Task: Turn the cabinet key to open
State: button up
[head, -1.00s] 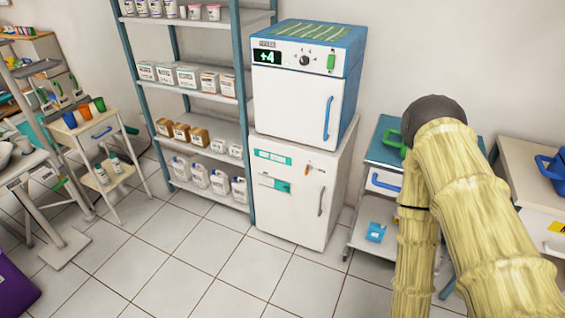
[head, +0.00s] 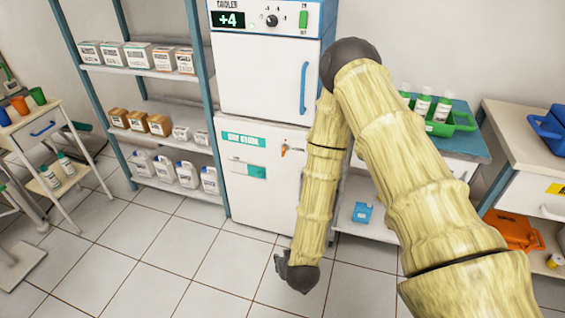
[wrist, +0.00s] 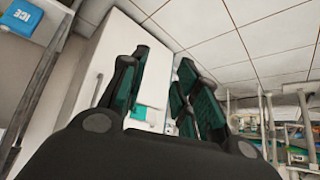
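The white lower cabinet (head: 258,205) stands on the floor under the cooler, its door shut. A small orange-topped key (head: 284,151) shows at the upper right of its front, just left of my arm. My gripper (head: 282,268) hangs low in front of the cabinet, below the key and apart from it; my forearm hides the cabinet's right side. In the wrist view my gripper (wrist: 164,60) is open with nothing between its fingers. The cabinet (wrist: 122,50) lies beyond them, turned sideways in the picture. I cannot make out the key there.
The white cooler (head: 258,75) sits on top of the cabinet. A shelf rack (head: 142,72) with boxes and jugs stands to its left. A trolley with a green tray (head: 440,124) and a blue ice box (head: 362,213) is to the right. The tiled floor (head: 150,262) in front is clear.

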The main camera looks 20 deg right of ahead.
jog(key=w+t+h+b, duration=0.1)
jog(key=w+t+b, duration=0.4)
jog(key=w, duration=0.7)
jog(key=m+t+h+b, duration=0.2)
jog(key=m+h+b, duration=0.4)
jog(key=h+b, duration=0.5)
send_near(284, 148)
jog(key=w+d+b, duration=0.1)
jog(key=w+d, duration=0.1)
jog(key=w+d+y+b, duration=0.1)
jog(key=w+d+b, duration=0.1)
jog(key=w, duration=0.1)
jog(key=w+d+y+b, duration=0.1)
jog(key=w+d+b, duration=0.1)
jog(key=shift+w+d, duration=0.1)
jog(key=shift+w, duration=0.2)
grip_shut()
